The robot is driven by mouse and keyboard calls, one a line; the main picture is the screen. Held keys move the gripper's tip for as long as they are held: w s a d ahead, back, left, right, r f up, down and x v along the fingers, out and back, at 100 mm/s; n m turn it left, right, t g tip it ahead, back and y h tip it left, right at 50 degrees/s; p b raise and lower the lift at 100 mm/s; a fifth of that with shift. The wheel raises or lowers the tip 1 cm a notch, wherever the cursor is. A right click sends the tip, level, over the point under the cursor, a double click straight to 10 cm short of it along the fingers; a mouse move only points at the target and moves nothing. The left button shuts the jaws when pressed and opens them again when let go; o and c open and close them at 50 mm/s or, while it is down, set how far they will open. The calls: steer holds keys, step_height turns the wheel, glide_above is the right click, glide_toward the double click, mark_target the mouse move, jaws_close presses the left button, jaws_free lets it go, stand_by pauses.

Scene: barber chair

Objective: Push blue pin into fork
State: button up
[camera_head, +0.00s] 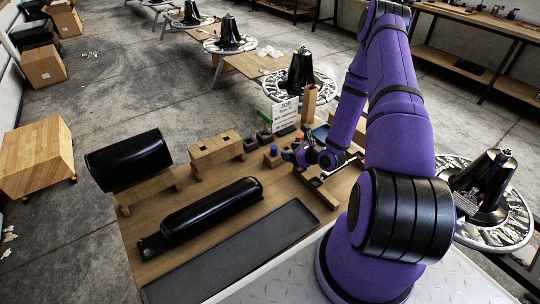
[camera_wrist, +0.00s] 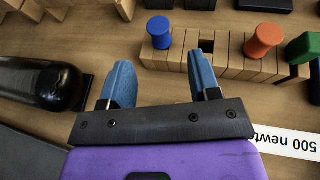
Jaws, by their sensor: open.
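The blue pin (camera_wrist: 159,32) stands upright at the left end of a slotted wooden holder (camera_wrist: 235,62) in the wrist view. A small blue top (camera_head: 274,150) in the head view looks like the same pin. My gripper (camera_wrist: 161,62) is open, its two blue fingers spread with nothing between them. The pin appears just beyond the fingertips, between their lines, apart from both. In the head view my gripper (camera_head: 296,155) is low over the table beside the holder. I cannot make out with certainty which part is the fork.
An orange pin (camera_wrist: 265,40) and a green part (camera_wrist: 304,47) are right of the blue pin. A long black cylinder (camera_head: 212,208) lies on the table (camera_head: 140,222), behind a dark tray (camera_head: 235,255). A black roll (camera_head: 128,160) rests on wooden supports. Wooden blocks (camera_head: 216,151) stand behind.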

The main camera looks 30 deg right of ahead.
mark_target(275, 147)
steer(key=x, duration=1)
steer(key=shift+w+a+r, duration=0.15)
steer(key=shift+w+r, duration=0.05)
steer(key=shift+w, duration=0.15)
steer(key=c, duration=1.1)
steer(key=shift+o, duration=0.2)
